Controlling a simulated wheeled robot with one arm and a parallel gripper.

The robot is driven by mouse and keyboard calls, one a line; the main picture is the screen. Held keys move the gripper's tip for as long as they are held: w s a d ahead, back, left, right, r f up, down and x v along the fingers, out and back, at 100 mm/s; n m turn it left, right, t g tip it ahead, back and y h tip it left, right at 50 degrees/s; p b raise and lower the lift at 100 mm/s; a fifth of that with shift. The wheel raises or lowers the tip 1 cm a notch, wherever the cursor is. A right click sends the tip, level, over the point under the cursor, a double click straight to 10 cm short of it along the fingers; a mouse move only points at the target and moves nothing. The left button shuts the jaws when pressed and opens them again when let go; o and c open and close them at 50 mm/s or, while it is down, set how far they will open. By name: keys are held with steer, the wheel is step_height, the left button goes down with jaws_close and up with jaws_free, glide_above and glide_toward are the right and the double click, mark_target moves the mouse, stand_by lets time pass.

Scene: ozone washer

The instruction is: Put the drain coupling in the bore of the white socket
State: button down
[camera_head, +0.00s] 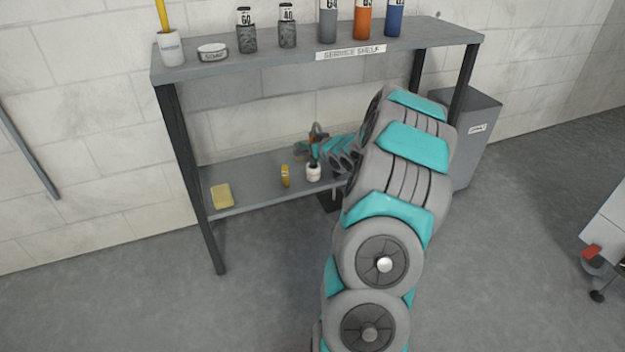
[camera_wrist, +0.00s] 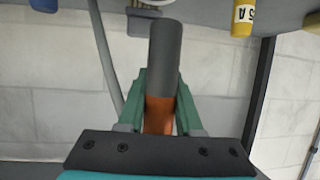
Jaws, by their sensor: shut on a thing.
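My gripper (camera_head: 309,148) is over the lower shelf, with its green fingers shut on the drain coupling, a cylinder with an orange part and a dark grey end. In the wrist view the fingers (camera_wrist: 161,105) clasp the orange part, and the dark grey end of the coupling (camera_wrist: 165,58) sticks out beyond them. The white socket (camera_head: 313,173) stands on the lower shelf under my gripper. In the head view the coupling's dark end meets the socket's top; I cannot tell if it is inside the bore or just above it.
A yellow labelled piece (camera_head: 285,176) stands just left of the socket. A yellow sponge (camera_head: 222,195) lies farther left on the lower shelf (camera_head: 255,177). The upper shelf (camera_head: 320,59) above holds a cup, a tin and several bottles. A grey bin (camera_head: 478,135) stands at the right.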

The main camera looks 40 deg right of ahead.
mark_target(313, 171)
steer(key=shift+m+h, duration=0.3)
steer(key=f+b, duration=0.1)
steer(key=f, duration=0.1)
steer(key=w+d+f+b, duration=0.1)
steer(key=f, duration=0.2)
steer(key=w+d+f+b, duration=0.1)
steer(key=f, duration=0.1)
steer(key=shift+w+f, duration=0.15)
steer(key=shift+f, duration=0.1)
steer(key=shift+f, duration=0.1)
steer(key=c, duration=0.6)
jaws_free()
